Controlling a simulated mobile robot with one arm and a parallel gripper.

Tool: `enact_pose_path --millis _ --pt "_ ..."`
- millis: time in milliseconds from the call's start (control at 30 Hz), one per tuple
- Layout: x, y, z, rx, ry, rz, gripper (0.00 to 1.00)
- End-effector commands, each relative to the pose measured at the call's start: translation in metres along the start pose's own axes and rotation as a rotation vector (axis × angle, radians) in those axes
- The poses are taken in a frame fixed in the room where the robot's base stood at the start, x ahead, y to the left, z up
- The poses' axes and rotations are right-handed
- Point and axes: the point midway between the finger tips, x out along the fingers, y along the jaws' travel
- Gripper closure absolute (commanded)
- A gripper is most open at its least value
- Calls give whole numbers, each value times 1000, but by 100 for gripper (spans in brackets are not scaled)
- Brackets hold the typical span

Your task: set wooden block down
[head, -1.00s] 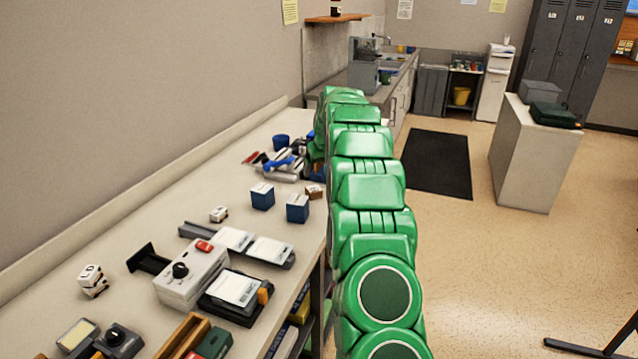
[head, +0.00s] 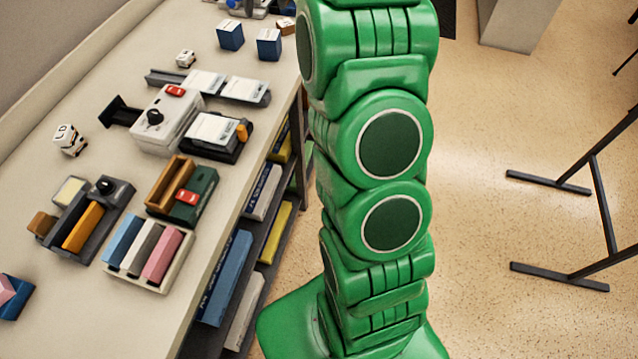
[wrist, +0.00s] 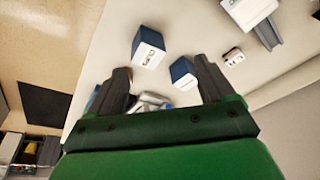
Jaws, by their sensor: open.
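A small brown wooden block (head: 285,25) lies on the counter (head: 115,40) near its right edge, beside a dark blue box (head: 269,44), at the top of the head view. In the wrist view my gripper (wrist: 162,68) is open, its two dark fingers spread wide with nothing held between them. A sliver of brown (wrist: 131,99) shows beside the left finger; I cannot tell for sure that it is the wooden block. The finger hides part of that spot. My gripper is out of the head view.
Two blue boxes with white labels (wrist: 148,48) (wrist: 182,73) stand beyond the fingers. A blue and white item (wrist: 152,100) lies close by. A small white cube (head: 185,58), devices (head: 165,120) and a tray of coloured blocks (head: 148,285) crowd the counter. Bare counter lies along the wall side.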

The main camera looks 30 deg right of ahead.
Motion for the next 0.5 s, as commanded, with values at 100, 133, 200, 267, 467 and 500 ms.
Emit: enact_pose_path --millis 100,133,200,267,467,500 --pt "-16 -22 28 -4 -27 -7 18" --pt "-19 -27 34 -5 -34 -8 18" --pt "-28 -38 51 -5 -49 -10 18" --pt "-33 -47 66 -6 -66 -12 18" --pt "-53 -74 116 -8 -112 -14 18" --pt "-57 -79 127 -9 -120 -14 18"
